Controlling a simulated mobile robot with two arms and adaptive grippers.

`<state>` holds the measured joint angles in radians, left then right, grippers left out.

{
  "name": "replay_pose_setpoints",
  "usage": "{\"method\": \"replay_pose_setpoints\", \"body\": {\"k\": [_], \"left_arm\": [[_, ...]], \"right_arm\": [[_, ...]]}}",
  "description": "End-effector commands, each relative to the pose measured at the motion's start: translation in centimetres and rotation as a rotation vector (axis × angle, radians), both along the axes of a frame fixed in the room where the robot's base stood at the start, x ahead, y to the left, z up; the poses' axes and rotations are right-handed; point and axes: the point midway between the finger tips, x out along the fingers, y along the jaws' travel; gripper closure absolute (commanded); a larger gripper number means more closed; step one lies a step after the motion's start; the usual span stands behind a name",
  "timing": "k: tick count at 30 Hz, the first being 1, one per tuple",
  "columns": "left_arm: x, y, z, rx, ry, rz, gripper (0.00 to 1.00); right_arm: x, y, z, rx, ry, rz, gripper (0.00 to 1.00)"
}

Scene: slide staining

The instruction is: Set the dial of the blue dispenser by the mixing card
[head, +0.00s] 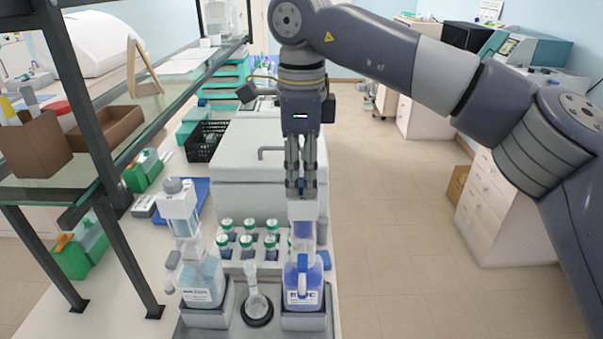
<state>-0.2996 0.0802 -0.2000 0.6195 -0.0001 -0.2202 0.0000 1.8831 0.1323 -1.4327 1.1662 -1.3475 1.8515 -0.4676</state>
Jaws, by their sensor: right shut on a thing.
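The blue dispenser (303,280) is a bottle of blue-violet liquid with a white label and a white top. It stands upright in the right-hand holder of a grey tray at the front of the bench. My right gripper (302,194) points straight down, its fingers shut on the top of the blue dispenser. The fingers cover the dial, so its setting cannot be read. A wooden-framed stand (141,68) on the glass shelf is seen nearly edge-on; I cannot tell whether it holds the mixing card. My left gripper is not in view.
A second dispenser (201,278) with pale liquid stands left of the blue one, with a small flask (257,305) between them. Several green-capped bottles (248,240) stand behind, before a grey lidded box (246,165). A shelf frame (108,165) borders the left. Open floor lies right.

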Motion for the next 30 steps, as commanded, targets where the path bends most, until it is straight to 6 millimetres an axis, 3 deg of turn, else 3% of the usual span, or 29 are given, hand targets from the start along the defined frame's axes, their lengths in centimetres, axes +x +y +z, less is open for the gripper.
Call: {"method": "replay_pose_setpoints", "body": {"k": [2, 3, 5, 17, 20, 30], "left_arm": [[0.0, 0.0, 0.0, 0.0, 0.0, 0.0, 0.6], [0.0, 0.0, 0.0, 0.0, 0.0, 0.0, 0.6], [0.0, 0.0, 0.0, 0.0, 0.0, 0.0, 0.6], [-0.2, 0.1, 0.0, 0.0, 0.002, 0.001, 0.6], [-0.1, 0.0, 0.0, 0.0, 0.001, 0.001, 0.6], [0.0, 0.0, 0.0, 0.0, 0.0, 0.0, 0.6]], "right_arm": [[0.0, 0.0, 0.1, 0.001, -0.002, -0.001, 1.0], [0.0, 0.0, 0.1, 0.001, -0.002, -0.001, 0.69], [0.0, 0.0, 0.1, 0.001, -0.002, -0.001, 0.55], [0.0, 0.0, 0.4, 0.0, -0.001, 0.0, 0.55], [0.0, 0.0, 1.4, 0.001, -0.002, 0.0, 0.55], [0.0, 0.1, 8.2, 0.001, -0.003, -0.002, 0.55]]}}
